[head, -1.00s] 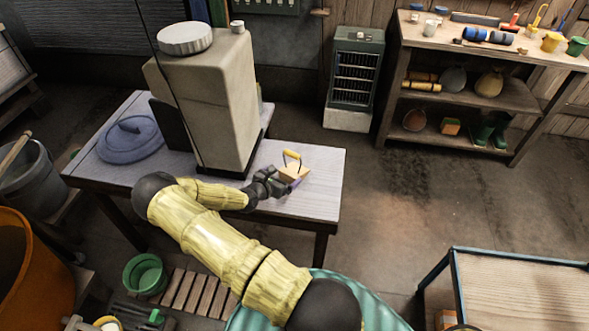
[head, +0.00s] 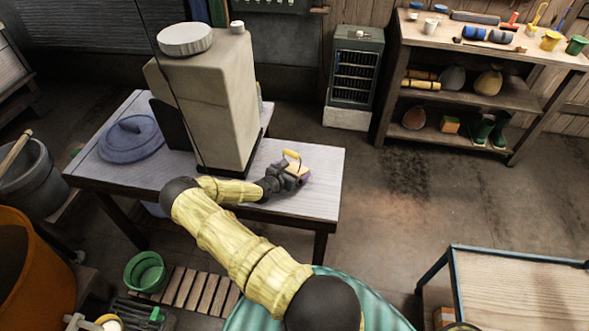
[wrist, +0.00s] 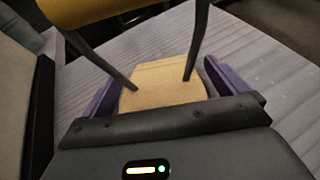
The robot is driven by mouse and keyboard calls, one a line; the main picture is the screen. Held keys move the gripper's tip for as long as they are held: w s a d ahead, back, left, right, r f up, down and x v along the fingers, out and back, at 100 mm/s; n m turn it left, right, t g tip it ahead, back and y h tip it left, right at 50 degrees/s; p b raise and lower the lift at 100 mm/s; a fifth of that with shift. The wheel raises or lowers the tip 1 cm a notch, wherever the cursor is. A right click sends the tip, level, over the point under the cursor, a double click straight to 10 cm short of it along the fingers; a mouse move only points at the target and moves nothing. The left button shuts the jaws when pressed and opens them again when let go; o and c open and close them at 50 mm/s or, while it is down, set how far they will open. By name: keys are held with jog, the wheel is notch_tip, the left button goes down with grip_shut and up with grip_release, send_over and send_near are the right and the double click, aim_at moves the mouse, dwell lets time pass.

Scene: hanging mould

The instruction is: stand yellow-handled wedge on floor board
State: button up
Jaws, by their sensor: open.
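The wedge (wrist: 162,88) is a tan wooden block on the grey table (head: 318,192), with dark uprights carrying a yellow handle (head: 292,154). The handle also shows large at the top of the wrist view (wrist: 95,10). My gripper (head: 296,176) is at the wedge, near the table's right end. In the wrist view its purple fingers (wrist: 160,88) stand apart, one on each side of the block. I cannot tell whether they touch it. In the head view my gripper hides most of the block. I cannot pick out the floor board for certain.
A tall beige machine (head: 215,100) stands on the table left of my gripper, beside a blue lid (head: 130,140). A slatted wooden board (head: 195,291) lies on the floor below, near a green pot (head: 145,272). A light wooden tabletop (head: 525,290) is at lower right. Open floor lies between.

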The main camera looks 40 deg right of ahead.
aim_at(291, 152)
jog(key=shift+c, duration=0.5)
jog(key=c, duration=1.1)
jog(key=shift+c, duration=0.2)
notch_tip(291, 152, up, 10)
jog(key=shift+b, duration=0.35)
jog(key=shift+a, duration=0.1)
